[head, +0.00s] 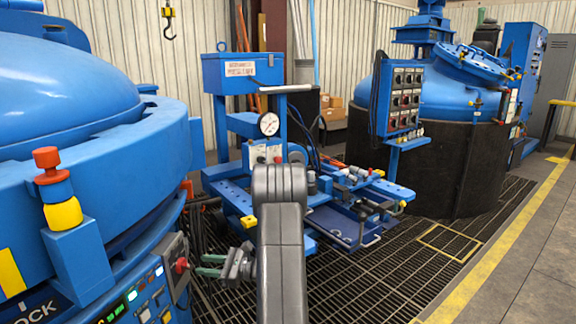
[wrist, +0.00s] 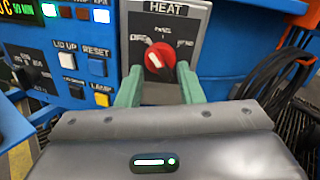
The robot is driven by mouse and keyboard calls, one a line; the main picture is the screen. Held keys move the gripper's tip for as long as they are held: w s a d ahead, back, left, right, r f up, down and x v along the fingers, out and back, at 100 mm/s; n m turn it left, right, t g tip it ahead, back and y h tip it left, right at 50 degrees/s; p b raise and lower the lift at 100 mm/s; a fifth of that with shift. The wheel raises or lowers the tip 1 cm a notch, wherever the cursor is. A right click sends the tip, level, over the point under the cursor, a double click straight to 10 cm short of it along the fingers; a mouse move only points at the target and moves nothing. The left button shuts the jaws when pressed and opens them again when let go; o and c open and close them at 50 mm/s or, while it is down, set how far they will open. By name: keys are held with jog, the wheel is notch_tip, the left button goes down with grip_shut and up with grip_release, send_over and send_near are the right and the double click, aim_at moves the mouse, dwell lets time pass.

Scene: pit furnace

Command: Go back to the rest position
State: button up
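My gripper (head: 205,266) is left of the middle in the head view, beside the big blue furnace at the left. In the wrist view, its two green fingers (wrist: 159,72) stand apart with nothing held between them. Beyond the gap is the red knob (wrist: 158,56) of a grey selector box marked HEAT (wrist: 168,24). The knob also shows in the head view (head: 181,265), a little left of the fingertips and seemingly clear of them. Its exact setting is hard to read.
The furnace's panel has LID UP (wrist: 64,58), RESET (wrist: 97,67) and LAMP (wrist: 101,99) buttons close to my left finger. Black cables (wrist: 276,74) hang at the right. A blue gauge stand (head: 243,72) is behind my arm. Grated floor (head: 390,275) lies open at the right.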

jog(key=s+d+p, duration=0.1)
jog(key=d, duration=0.8)
jog(key=shift+d, duration=0.1)
